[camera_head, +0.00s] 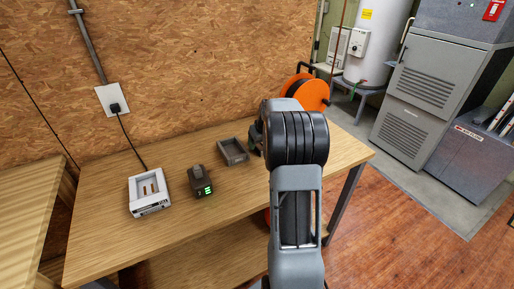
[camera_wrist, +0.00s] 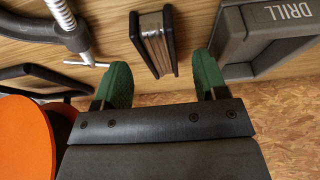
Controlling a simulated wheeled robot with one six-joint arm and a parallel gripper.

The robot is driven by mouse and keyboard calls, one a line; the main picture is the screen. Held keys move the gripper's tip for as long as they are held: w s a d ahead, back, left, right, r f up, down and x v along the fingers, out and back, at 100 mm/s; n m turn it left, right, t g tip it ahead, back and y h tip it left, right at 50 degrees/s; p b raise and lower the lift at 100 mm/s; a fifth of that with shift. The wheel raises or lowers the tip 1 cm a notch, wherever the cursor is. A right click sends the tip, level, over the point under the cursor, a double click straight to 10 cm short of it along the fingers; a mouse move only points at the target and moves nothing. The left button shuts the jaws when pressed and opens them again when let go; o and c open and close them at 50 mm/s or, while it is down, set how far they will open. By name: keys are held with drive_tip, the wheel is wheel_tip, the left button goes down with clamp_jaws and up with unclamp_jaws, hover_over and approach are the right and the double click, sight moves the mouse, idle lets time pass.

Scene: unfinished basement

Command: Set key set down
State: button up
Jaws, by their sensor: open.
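The key set (camera_wrist: 154,42) shows in the wrist view as a folding set with black side plates and metal-brown keys between them. It is on the wooden table top. My gripper (camera_wrist: 162,82) is open, with green pads on its two fingers. The key set lies between the finger lines, ahead of the tips, with a gap on both sides; I cannot tell whether the tips overlap it in depth. In the head view my arm hides the key set and the gripper's fingers.
In the wrist view a grey tray marked DRILL (camera_wrist: 226,45) is close right, a metal clamp (camera_wrist: 72,30) left, and an orange reel (camera_wrist: 22,140) lower left. In the head view a white charger (camera_head: 150,207) and a dark battery (camera_head: 200,183) stand left on the table (camera_head: 110,245).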

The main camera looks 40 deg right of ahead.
sight(258, 146)
drive_tip(key=shift+x, duration=1.25)
drive_tip(key=c, duration=1.1)
drive_tip(key=shift+r, duration=0.1)
drive_tip(key=shift+c, duration=0.3)
drive_tip(key=shift+r, duration=0.1)
